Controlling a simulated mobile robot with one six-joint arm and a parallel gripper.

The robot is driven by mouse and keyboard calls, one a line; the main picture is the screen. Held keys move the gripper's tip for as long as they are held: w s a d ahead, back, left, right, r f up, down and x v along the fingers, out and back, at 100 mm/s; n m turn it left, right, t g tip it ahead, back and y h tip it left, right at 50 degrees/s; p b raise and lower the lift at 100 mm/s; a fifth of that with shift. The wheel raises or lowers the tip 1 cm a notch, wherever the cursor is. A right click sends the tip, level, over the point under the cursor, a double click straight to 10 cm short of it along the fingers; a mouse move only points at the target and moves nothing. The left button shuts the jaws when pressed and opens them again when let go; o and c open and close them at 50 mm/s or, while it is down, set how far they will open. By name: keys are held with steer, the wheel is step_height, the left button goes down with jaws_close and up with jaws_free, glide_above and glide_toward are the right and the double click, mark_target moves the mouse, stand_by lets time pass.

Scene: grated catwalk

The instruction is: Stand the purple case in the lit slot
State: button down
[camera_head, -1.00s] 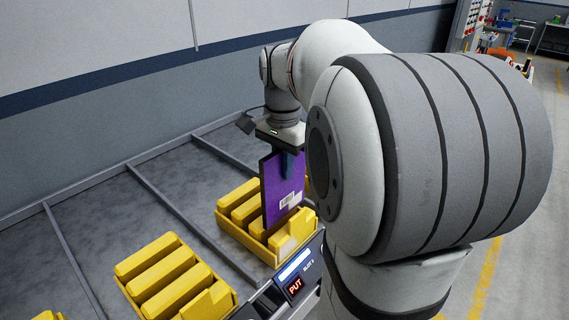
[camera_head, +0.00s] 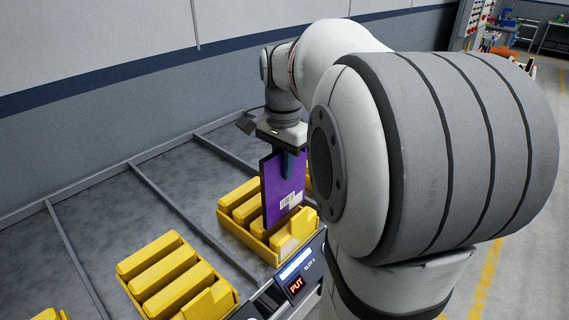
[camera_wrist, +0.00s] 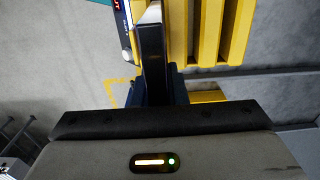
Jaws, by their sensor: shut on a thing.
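The purple case (camera_head: 283,187) is upright, a flat panel with a white label near its lower edge. My gripper (camera_head: 287,152) is shut on its top edge and holds it over the yellow slotted bin (camera_head: 243,232). The case's lower edge seems to be down among the yellow dividers; how deep it sits cannot be told. A display beside that bin is lit and shows PUT (camera_head: 296,286) in red. In the wrist view the case shows as a dark narrow edge (camera_wrist: 152,60) next to the yellow bin (camera_wrist: 205,30).
A second yellow bin (camera_head: 172,278) stands to the left, and part of another shows at the bottom left corner. Metal rails (camera_head: 160,195) divide the grey surface (camera_head: 110,215). A wall runs behind. My arm hides much of the right side.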

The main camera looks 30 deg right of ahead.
steer(key=shift+f, duration=0.1)
stand_by(0.3)
steer(key=shift+f+b, duration=3)
steer(key=shift+f, duration=1.15)
steer(key=c, duration=1)
jaws_free()
steer(key=shift+o, duration=0.2)
steer(key=shift+r, duration=0.1)
step_height(320, 180, up, 8)
steer(key=p, duration=0.6)
steer(key=shift+p, duration=0.3)
